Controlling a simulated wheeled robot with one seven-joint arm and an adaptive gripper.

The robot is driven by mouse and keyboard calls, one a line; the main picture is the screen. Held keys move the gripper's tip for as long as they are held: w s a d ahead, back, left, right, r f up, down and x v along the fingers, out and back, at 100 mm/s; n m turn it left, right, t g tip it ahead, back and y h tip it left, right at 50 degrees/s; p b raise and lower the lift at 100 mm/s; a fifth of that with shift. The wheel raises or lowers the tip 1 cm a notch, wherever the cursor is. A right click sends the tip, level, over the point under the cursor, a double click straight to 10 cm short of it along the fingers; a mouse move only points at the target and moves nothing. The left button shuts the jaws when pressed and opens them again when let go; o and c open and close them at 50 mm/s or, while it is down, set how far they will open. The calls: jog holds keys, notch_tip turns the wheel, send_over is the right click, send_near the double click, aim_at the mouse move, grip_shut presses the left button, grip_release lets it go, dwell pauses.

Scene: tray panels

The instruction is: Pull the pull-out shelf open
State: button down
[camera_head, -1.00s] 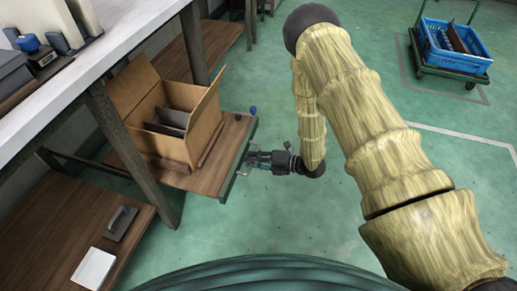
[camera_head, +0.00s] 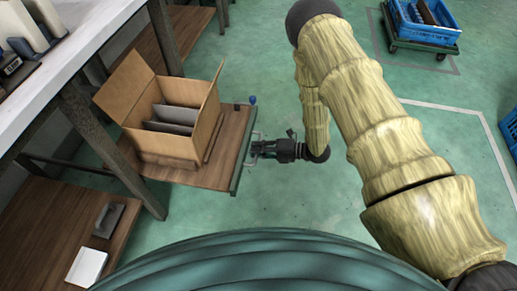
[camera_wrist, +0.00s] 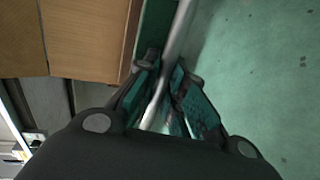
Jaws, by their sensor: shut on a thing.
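The pull-out shelf (camera_head: 215,177) is a brown board with a green front edge, sticking out from under the workbench toward the right. A metal bar handle runs along its front; it shows in the wrist view (camera_wrist: 181,32). My gripper (camera_head: 256,149) is at the handle, and in the wrist view its fingers (camera_wrist: 165,95) are shut around the bar. An open cardboard box (camera_head: 172,122) with grey dividers stands on the shelf. The inner end of the shelf is hidden by the box and the bench leg.
A workbench (camera_head: 75,62) with dark legs stands at the left. A lower brown shelf (camera_head: 45,225) holds a grey tool (camera_head: 108,220) and a white block (camera_head: 87,266). A blue crate (camera_head: 424,25) sits on a cart at top right. Green floor right of the shelf is clear.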

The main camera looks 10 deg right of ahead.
jog(key=c, duration=1.5)
grip_release()
jog(key=shift+s, duration=0.1)
jog(key=v, duration=1.2)
jog(key=shift+f, duration=0.1)
